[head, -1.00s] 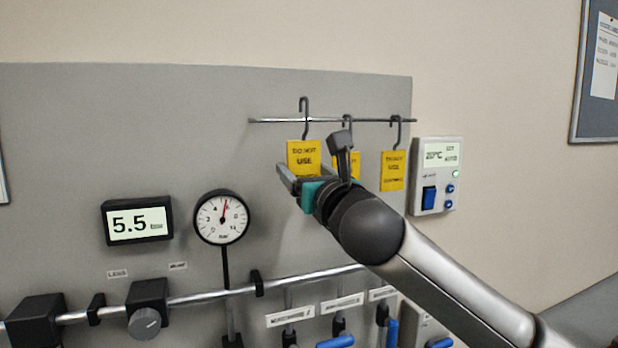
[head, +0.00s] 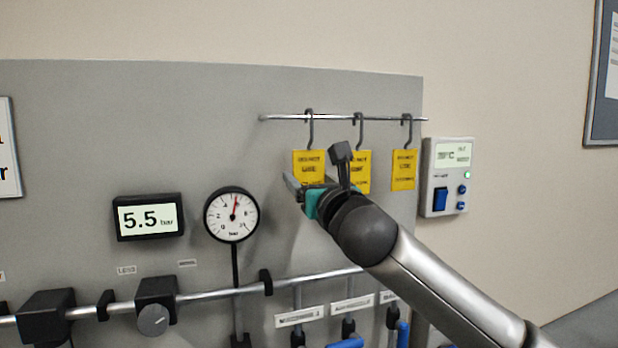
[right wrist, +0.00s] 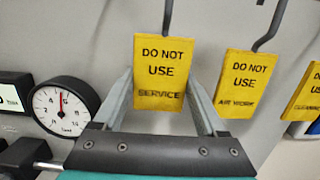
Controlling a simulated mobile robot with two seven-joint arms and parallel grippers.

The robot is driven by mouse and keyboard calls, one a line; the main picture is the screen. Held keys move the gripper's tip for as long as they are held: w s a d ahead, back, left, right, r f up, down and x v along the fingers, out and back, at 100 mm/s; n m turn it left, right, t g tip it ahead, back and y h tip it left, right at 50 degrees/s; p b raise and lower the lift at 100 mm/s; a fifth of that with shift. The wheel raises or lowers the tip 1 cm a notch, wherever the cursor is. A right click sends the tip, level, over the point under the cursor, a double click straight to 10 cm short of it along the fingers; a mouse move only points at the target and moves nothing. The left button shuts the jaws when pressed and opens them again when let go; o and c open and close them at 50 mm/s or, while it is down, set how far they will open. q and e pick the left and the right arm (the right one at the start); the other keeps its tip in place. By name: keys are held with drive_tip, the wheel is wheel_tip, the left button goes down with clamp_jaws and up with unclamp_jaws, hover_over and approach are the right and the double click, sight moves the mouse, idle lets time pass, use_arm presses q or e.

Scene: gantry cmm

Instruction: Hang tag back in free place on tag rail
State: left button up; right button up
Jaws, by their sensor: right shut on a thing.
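My right gripper (head: 303,187) is shut on a yellow tag (head: 309,161), holding its lower part. In the right wrist view this tag (right wrist: 163,72) reads "DO NOT USE SERVICE" and sits between the two fingers. Its dark hook (head: 310,130) reaches up to the tag rail (head: 280,118), with its bend at the rail's height near the left part. I cannot tell for sure whether the hook rests on the rail. A second tag (head: 363,180), partly hidden by my right wrist, and a third tag (head: 404,170) hang to the right. My left gripper is out of view.
A control box (head: 447,178) is on the wall right of the rail. A round gauge (head: 231,215) and a 5.5 bar display (head: 148,217) are at lower left. A pipe (head: 215,293) with fittings runs below.

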drive_tip(key=o, duration=1)
drive_tip(key=shift+s, duration=0.1)
